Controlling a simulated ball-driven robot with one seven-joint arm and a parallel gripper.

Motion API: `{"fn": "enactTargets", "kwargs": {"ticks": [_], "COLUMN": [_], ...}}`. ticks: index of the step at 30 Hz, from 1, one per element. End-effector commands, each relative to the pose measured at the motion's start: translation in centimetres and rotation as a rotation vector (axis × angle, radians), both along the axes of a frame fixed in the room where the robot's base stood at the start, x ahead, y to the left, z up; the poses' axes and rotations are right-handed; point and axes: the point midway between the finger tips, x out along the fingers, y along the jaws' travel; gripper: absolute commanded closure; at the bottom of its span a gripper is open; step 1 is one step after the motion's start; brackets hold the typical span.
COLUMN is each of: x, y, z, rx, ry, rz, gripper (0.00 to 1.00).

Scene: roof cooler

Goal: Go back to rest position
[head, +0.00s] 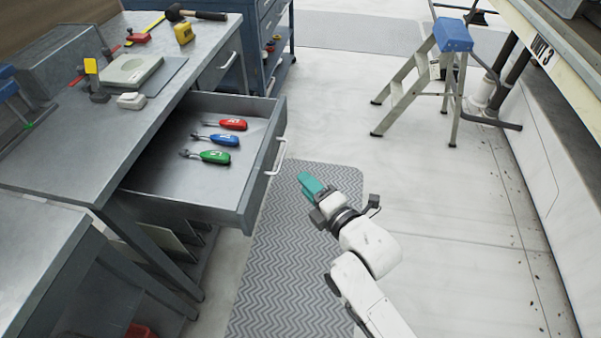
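My gripper (310,187) is at the end of my white arm, right of the open drawer and above the patterned floor mat. Its end shows as a teal block shape pointing up and to the left. From this angle I cannot tell whether the fingers are apart or together, or whether the teal part is a finger or something held. The gripper is apart from the drawer's front handle.
An open drawer (165,163) holds red, blue and green-handled tools and juts out from the grey workbench (45,150). A blue-topped step ladder (453,36) stands at the upper right. A blue cabinet (262,40) stands behind. Floor right of the mat (265,275) is clear.

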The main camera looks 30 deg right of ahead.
Motion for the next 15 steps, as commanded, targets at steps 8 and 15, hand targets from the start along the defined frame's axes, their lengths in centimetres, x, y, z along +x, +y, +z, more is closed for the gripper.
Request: {"fn": "enactTargets", "kwargs": {"ticks": [8, 15], "x": [-0.1, -3.1], "y": [0.0, -0.3], "z": [0.0, -2.1], "rx": [0.013, 0.315], "ry": [0.01, 0.259], "rz": [-0.002, -0.096], "gripper": [0.64, 0.64]}}
